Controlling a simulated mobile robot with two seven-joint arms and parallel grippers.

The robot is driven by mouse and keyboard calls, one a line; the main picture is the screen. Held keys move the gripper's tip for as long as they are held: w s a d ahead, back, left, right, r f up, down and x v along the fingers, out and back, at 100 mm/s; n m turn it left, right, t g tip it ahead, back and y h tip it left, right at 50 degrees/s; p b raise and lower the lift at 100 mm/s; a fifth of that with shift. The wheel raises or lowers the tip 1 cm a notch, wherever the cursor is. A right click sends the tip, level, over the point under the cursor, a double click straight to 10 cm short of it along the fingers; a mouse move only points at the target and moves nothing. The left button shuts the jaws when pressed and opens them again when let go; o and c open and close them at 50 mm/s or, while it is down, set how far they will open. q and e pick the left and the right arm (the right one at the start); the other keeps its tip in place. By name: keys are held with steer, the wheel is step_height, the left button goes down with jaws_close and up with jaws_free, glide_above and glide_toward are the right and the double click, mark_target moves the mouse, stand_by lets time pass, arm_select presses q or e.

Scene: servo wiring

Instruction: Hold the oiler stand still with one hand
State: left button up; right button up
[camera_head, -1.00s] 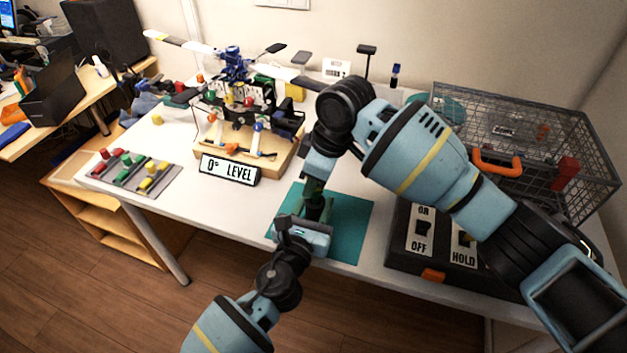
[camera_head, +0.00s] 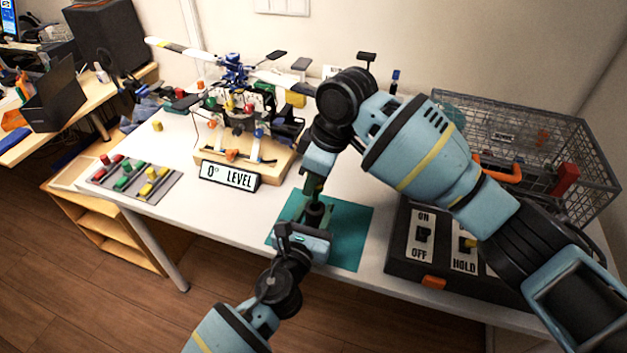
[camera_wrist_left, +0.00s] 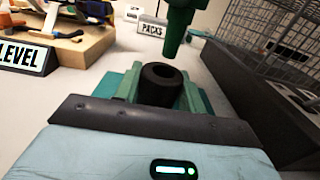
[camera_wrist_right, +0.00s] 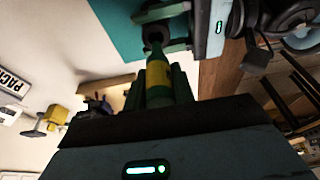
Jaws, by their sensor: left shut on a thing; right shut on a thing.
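The oiler stand, a dark round cup (camera_head: 317,214), is on the teal mat (camera_head: 350,228) at the table's front edge. My left gripper (camera_head: 314,226) is shut on it from the front; in the left wrist view the cup (camera_wrist_left: 160,82) sits upright between the green fingers, its opening showing. My right gripper (camera_head: 314,183) is just above the stand, pointing down. It is shut on the oiler, a green bottle with a yellow band (camera_wrist_right: 158,76). In the left wrist view a green tip (camera_wrist_left: 172,45) hangs above and slightly behind the cup, apparently clear of it.
A black switch box (camera_head: 408,262) and a wire basket (camera_head: 590,150) stand at the right. A helicopter model on a wooden base (camera_head: 268,170) with a "0° LEVEL" sign (camera_head: 229,175) stands behind left. A grey tray of coloured pieces (camera_head: 160,188) lies further left.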

arm_select(q)
steer(key=shift+f, duration=0.1)
arm_select(e)
steer(key=shift+r, duration=0.9)
arm_select(q)
steer(key=o, duration=1.1)
steer(key=shift+s, duration=0.1)
steer(key=v, duration=1.2)
steer(key=shift+a, duration=0.1)
